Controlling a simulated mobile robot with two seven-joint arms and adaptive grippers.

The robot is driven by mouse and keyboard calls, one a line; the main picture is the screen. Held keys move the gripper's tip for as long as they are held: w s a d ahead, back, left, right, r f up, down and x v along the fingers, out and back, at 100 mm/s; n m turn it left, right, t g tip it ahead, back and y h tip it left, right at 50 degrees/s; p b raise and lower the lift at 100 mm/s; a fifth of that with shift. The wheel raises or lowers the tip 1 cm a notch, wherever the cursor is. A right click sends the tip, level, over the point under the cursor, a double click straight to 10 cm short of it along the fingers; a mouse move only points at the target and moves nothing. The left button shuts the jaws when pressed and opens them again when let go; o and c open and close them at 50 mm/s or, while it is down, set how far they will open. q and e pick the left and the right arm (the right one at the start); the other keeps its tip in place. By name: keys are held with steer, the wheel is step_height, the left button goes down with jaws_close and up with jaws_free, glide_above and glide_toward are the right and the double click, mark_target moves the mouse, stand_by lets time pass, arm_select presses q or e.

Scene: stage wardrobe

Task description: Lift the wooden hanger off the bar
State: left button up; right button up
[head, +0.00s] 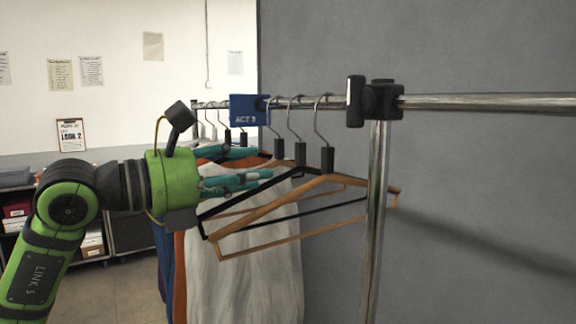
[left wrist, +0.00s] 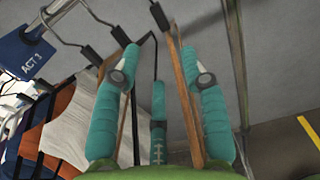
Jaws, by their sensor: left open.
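The wooden hanger (head: 270,207) is the empty, light-wood one nearest the upright post, hanging by its metal hook from the bar (head: 490,102). My left gripper (head: 262,166) is open, its teal fingers at the hangers' shoulders, just below the hooks. In the left wrist view, a wooden strip (left wrist: 184,85), seemingly this hanger, runs just inside the right finger of my left gripper (left wrist: 160,70). A black hanger (left wrist: 151,60) shows between the fingers. Contact cannot be told. My right gripper is not in view.
Close behind hang the black hanger and a pale garment (head: 245,260) on another hanger, with orange and blue clothes beyond. A blue ACT 3 tag (head: 248,110) sits on the bar.

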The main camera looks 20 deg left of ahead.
mark_target(323, 159)
arm_select(q)
steer(key=shift+w+d, duration=0.4)
steer(key=shift+w, duration=0.1)
steer(key=shift+r+p, duration=0.15)
steer(key=shift+p, duration=0.25)
steer(key=shift+p+x, duration=0.85)
steer(key=shift+x, duration=0.15)
steer(key=p+x, duration=0.3)
steer(key=x, duration=0.6)
steer(key=shift+w+d+p, duration=0.1)
steer(key=shift+d+p, duration=0.1)
steer(key=shift+p, duration=0.1)
steer(key=shift+x, duration=1.15)
arm_select(e)
step_height(323, 159, up, 7)
steer(key=shift+s+a, duration=0.15)
steer(key=shift+s, duration=0.1)
arm_select(q)
steer(key=shift+c, duration=0.4)
arm_select(e)
steer(key=shift+f, duration=0.1)
arm_select(q)
jaws_close()
steer(key=shift+p, duration=0.3)
arm_select(e)
steer(key=shift+a, duration=0.1)
